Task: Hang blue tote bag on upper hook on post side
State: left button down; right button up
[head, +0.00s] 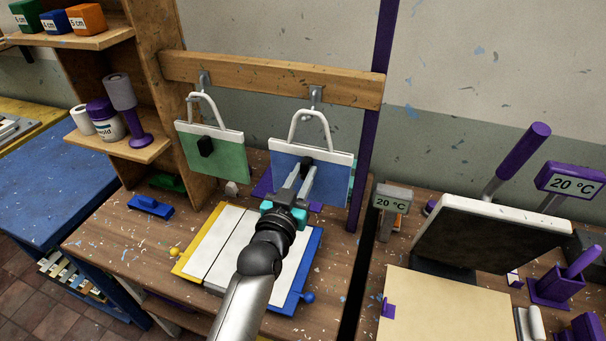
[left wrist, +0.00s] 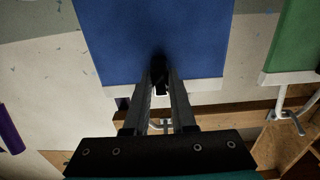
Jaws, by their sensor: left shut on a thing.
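The blue tote bag (head: 284,167) has a white top band, a white loop handle (head: 309,115) and a black tab. It hangs upright below the wooden rail, near the purple post (head: 377,100). My left gripper (head: 305,168) is shut on the black tab at the bag's front. The handle's top overlaps the metal hook (head: 316,94) on the post side; I cannot tell whether it rests on the hook. In the left wrist view the blue bag (left wrist: 155,35) fills the middle, with the tab between my fingers (left wrist: 160,82). My right gripper is not in view.
A green tote bag (head: 216,155) hangs at the other hook (head: 204,79) on the wooden rail (head: 270,80). A teal piece (head: 338,184) shows behind the blue bag's right edge. A white-topped board (head: 225,240) lies below.

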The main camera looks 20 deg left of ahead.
pick_arm(q)
jog(key=shift+w+r+p, duration=0.15)
jog(key=shift+r+p, duration=0.1)
jog(key=shift+p, duration=0.1)
dwell(0.4)
dwell(0.5)
jog(key=s+p, duration=0.1)
jog(key=s+r+p, duration=0.1)
jog(key=s+p, duration=0.1)
jog(key=s+r+p, duration=0.1)
jog(key=s, duration=0.1)
jog(key=shift+a+r, duration=0.1)
jog(key=shift+r, duration=0.1)
dwell(0.9)
dwell(0.4)
jog(key=s, duration=0.2)
jog(key=s+r, duration=0.1)
jog(key=s, duration=0.2)
dwell(0.4)
jog(key=shift+a, duration=0.1)
dwell(1.6)
